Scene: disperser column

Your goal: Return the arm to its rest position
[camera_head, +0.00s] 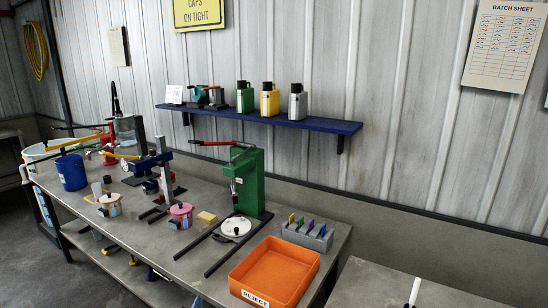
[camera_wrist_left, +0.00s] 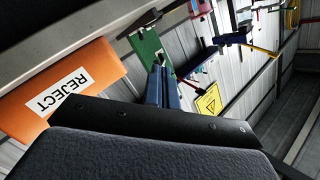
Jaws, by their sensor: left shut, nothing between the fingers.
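My left gripper shows in the left wrist view as two blue fingers (camera_wrist_left: 163,88) pressed side by side, shut and empty. In the head view only a small blue part of it (camera_head: 197,302) shows at the bottom edge, in front of the workbench (camera_head: 150,222) and left of the orange reject tray (camera_head: 245,262). The tray also shows in the left wrist view (camera_wrist_left: 85,75), left of the fingers. The green disperser column (camera_head: 250,180) stands upright behind the tray; in the wrist view it (camera_wrist_left: 147,45) lies just beyond the fingertips. My right gripper is not in view.
A grey rack with coloured tabs (camera_head: 307,232) stands behind the tray. Several tools and tins crowd the bench's left part, with a blue bucket (camera_head: 71,172) at its end. A blue shelf (camera_head: 290,122) with bottles hangs above. A second table (camera_head: 370,285) is at right.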

